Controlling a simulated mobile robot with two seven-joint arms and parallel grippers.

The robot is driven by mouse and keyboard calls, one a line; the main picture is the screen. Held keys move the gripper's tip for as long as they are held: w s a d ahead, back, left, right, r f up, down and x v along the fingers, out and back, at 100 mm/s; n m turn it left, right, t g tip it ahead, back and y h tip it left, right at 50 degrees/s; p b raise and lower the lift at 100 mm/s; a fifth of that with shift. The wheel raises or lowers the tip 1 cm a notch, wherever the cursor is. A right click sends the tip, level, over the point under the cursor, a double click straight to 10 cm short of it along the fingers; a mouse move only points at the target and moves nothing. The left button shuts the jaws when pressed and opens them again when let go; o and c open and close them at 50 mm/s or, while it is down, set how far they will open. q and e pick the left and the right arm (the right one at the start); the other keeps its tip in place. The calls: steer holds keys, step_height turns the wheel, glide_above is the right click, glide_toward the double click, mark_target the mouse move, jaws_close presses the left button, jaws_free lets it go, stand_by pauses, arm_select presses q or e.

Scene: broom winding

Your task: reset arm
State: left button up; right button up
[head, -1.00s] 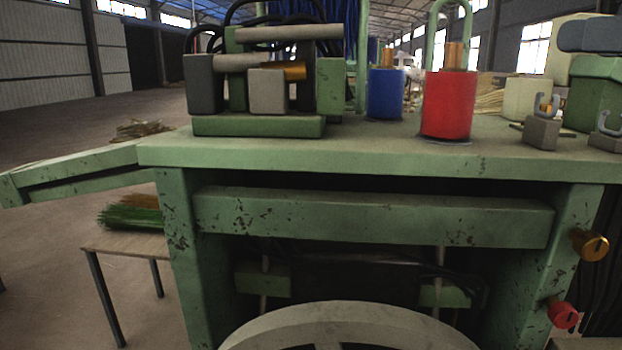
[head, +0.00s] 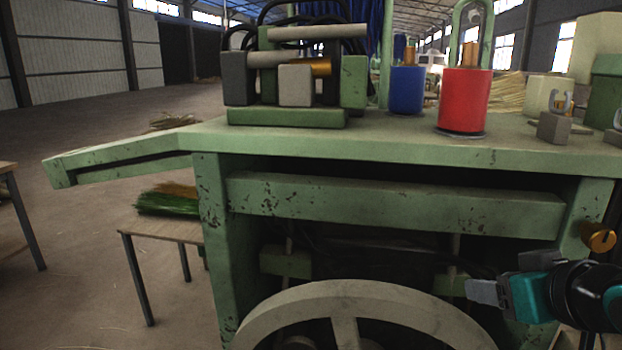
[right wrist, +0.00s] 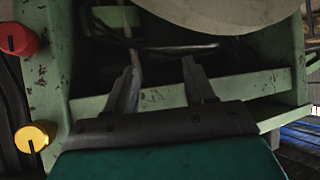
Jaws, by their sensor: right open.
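My right gripper (head: 484,290) shows at the lower right of the head view, in front of the green machine's (head: 400,203) lower opening and to the right of the pale wheel (head: 350,295). In the right wrist view its two fingers (right wrist: 160,90) are spread apart with nothing between them. Beyond them are the machine's green frame and the underside of the wheel (right wrist: 230,12). My left gripper is not in view.
A red spool (head: 465,100) and a blue spool (head: 407,90) stand on the machine's top. An orange knob (head: 599,237) sticks out near my right arm; a red knob (right wrist: 18,39) shows in the right wrist view. A small table (head: 170,228) holds green and orange bristles (head: 168,200).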

steer(key=s+a+f+g+h, duration=0.1)
steer(key=s+a+f+g, duration=0.25)
steer(key=s+f, duration=0.75)
steer(key=s+a+f+g, duration=0.3)
steer(key=s+f+g, duration=0.1)
steer(key=s+f, duration=0.75)
steer(key=w+a+f+n+t+y+p, duration=0.1)
steer(key=w+a+f+t, duration=0.2)
steer(key=w+f+t, duration=0.4)
step_height(320, 180, down, 3)
steer(key=w, duration=0.2)
steer(key=shift+w+r+y, duration=0.2)
steer(key=shift+w+y, duration=0.1)
steer(key=shift+w, duration=0.05)
